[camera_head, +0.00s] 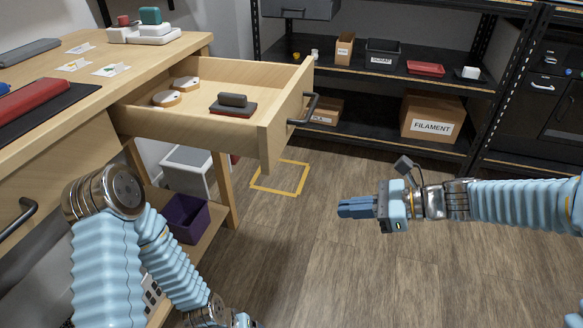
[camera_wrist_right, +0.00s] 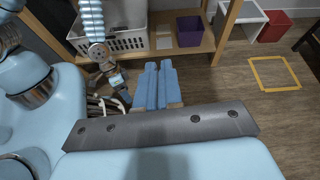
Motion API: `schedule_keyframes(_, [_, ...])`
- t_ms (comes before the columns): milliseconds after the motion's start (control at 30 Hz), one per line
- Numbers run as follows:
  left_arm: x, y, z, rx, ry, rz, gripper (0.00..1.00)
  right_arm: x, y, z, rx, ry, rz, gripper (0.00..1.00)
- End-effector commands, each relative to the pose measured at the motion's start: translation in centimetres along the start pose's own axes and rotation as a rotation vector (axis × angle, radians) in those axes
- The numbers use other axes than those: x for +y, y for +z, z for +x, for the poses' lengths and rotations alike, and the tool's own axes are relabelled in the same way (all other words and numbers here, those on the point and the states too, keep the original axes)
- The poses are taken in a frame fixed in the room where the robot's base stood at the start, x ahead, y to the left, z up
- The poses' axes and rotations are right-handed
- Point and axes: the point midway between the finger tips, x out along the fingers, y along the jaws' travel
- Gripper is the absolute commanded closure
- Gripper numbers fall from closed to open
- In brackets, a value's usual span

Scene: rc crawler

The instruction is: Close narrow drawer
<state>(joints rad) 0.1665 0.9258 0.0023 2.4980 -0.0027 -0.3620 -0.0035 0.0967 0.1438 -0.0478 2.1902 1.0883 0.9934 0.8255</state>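The narrow wooden drawer (camera_head: 279,135) is pulled well out of the workbench in the head view. Its dark bar handle (camera_head: 304,110) is on the front face, toward the right. Inside lie two pale round pieces (camera_head: 168,98) and a dark block with a red base (camera_head: 233,104). My right gripper (camera_head: 345,208) is in front of and to the right of the drawer, lower in the picture, apart from it. Its blue fingers are together and empty, also in the right wrist view (camera_wrist_right: 160,85). My left gripper (camera_head: 240,321) is barely visible at the bottom edge; its finger state is unclear.
The workbench top (camera_head: 100,85) holds a red object on a dark mat, cards and a white device. A purple bin (camera_head: 187,218) stands on the bench's lower shelf. Black shelving (camera_head: 375,140) with boxes stands behind. The floor between is clear, with a yellow taped square (camera_head: 280,192).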

Motion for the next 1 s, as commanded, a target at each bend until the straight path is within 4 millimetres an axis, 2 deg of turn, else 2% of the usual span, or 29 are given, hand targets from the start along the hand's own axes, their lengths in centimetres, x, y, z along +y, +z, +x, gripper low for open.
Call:
schedule_keyframes(33, [-0.6,-0.1,1.2,0.003,-0.002,-0.002,0.18,-0.3,3.0,-1.5,-0.111,-0.028,0.025,1.00])
schedule_keyframes(100, [-0.8,-0.1,1.5,0.004,-0.004,-0.004,0.18,-0.2,7.1,-3.7,-0.244,-0.036,0.056,1.00])
schedule_keyframes(133, [-0.9,-0.1,1.6,0.005,-0.004,-0.004,0.18,-0.1,8.4,-4.4,-0.287,-0.035,0.064,1.00])
schedule_keyframes(200, [-1.0,-0.2,1.7,0.006,-0.005,-0.005,0.18,0.1,10.5,-5.7,-0.355,-0.031,0.073,1.00])
schedule_keyframes(333, [-1.0,-0.2,1.6,0.007,-0.006,-0.006,0.18,0.3,11.9,-5.9,-0.394,-0.024,0.080,1.00])
schedule_keyframes(467, [-1.0,-0.2,1.7,0.007,-0.006,-0.006,0.18,0.3,12.6,-4.2,-0.392,-0.021,0.080,1.00])
schedule_keyframes(800, [-1.2,-0.2,2.0,0.009,-0.008,-0.008,0.18,0.0,15.2,2.6,-0.389,-0.021,0.079,1.00])
schedule_keyframes(1000, [-1.3,-0.2,2.1,0.009,-0.008,-0.008,0.18,-0.1,16.4,5.4,-0.389,-0.023,0.079,1.00])
